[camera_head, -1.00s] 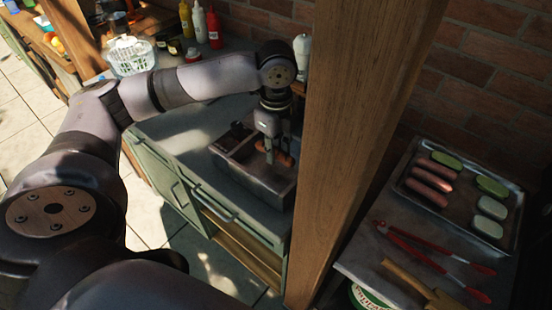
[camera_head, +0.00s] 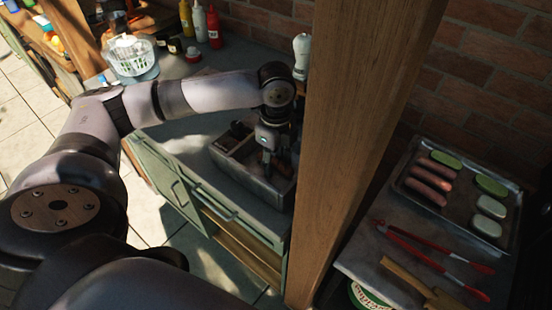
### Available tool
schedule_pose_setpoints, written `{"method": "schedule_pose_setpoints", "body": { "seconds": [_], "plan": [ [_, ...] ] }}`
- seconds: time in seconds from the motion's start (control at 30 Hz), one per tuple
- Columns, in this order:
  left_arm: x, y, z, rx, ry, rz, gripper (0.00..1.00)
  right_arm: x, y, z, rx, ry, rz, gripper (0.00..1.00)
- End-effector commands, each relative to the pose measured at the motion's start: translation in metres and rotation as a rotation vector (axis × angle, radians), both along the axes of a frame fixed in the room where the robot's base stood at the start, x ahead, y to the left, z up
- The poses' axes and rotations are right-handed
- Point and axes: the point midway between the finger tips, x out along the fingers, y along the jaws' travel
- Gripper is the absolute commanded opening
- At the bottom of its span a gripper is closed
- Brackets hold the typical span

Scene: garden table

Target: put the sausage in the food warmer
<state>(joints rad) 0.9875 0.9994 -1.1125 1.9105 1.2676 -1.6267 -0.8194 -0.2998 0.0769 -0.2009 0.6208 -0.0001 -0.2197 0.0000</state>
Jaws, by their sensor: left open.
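The food warmer (camera_head: 268,186) is a grey box with compartments on the green counter, left of the wooden post. My left gripper (camera_head: 270,158) points down into its right compartment, with its jaws open. A dark brownish shape shows by the fingers, but shadow hides whether it is the sausage. Several pink sausages (camera_head: 432,181) lie on a metal tray (camera_head: 464,225) at the right. My right gripper is not in view.
The thick wooden post (camera_head: 360,130) stands between the warmer and the tray. Red tongs (camera_head: 430,250) and a wooden spatula (camera_head: 415,285) lie before the tray. Sauce bottles (camera_head: 213,27), a white bottle (camera_head: 301,55) and a white basket (camera_head: 130,57) stand at the back.

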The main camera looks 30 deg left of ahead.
Motion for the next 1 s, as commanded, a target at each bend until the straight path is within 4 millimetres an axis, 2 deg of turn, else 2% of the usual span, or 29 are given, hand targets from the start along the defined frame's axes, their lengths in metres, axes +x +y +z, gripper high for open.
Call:
{"method": "schedule_pose_setpoints", "body": {
  "seconds": [0.27, 0.37, 0.47, 0.8, 1.0],
  "plan": [
    [0.000, 0.000, 0.001, 0.000, -0.001, 0.000, 0.42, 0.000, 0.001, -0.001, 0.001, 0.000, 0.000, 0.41],
    [0.001, 0.000, 0.008, 0.000, -0.002, 0.001, 0.42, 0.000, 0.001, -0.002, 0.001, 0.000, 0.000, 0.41],
    [0.001, 0.000, 0.023, 0.000, -0.004, 0.001, 0.42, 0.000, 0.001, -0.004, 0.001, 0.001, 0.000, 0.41],
    [0.001, 0.000, 0.094, -0.001, -0.004, 0.000, 0.42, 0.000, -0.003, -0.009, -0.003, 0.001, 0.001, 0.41],
    [0.001, 0.000, 0.118, -0.001, -0.001, 0.001, 0.42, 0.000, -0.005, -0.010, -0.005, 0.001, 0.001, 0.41]
  ]
}}
